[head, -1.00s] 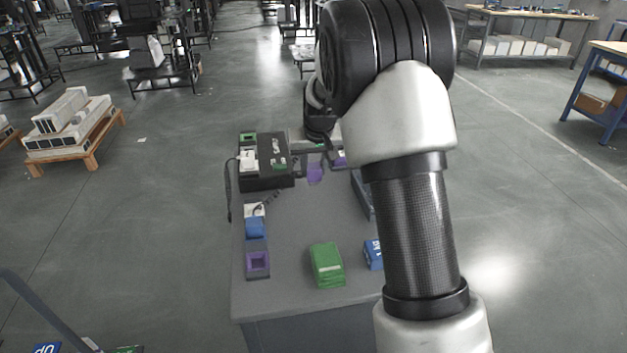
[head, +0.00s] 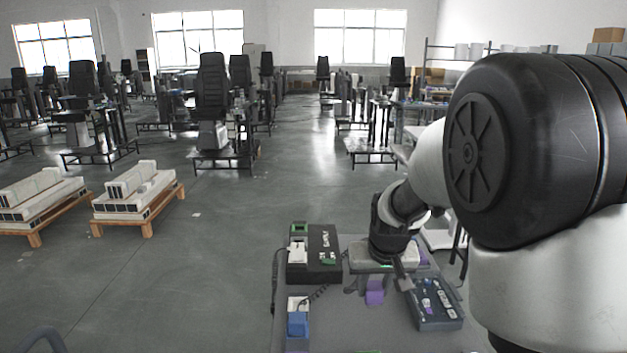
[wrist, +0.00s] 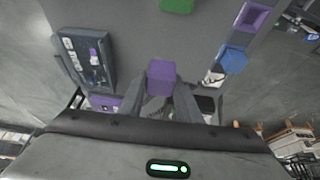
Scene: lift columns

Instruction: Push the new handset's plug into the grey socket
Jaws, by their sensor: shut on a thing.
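My gripper (wrist: 163,90) is shut on a purple block-like piece (wrist: 161,73), held between the two fingers. In the head view the purple piece (head: 375,292) hangs below my gripper (head: 377,281), over the grey table. I cannot tell whether it touches anything. A black box (head: 323,258) with white and green parts stands left of my gripper. A coiled dark cord (head: 318,294) runs from near it towards a white piece (head: 298,303) above a blue block (head: 298,323). I cannot make out the new handset, its plug or the grey socket with certainty.
A dark tray of small parts (head: 437,303) lies right of my gripper and shows in the wrist view (wrist: 85,55). The wrist view also shows a purple holder (wrist: 250,17) and a green block (wrist: 177,4). Pallets (head: 138,200) stand on the floor at left.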

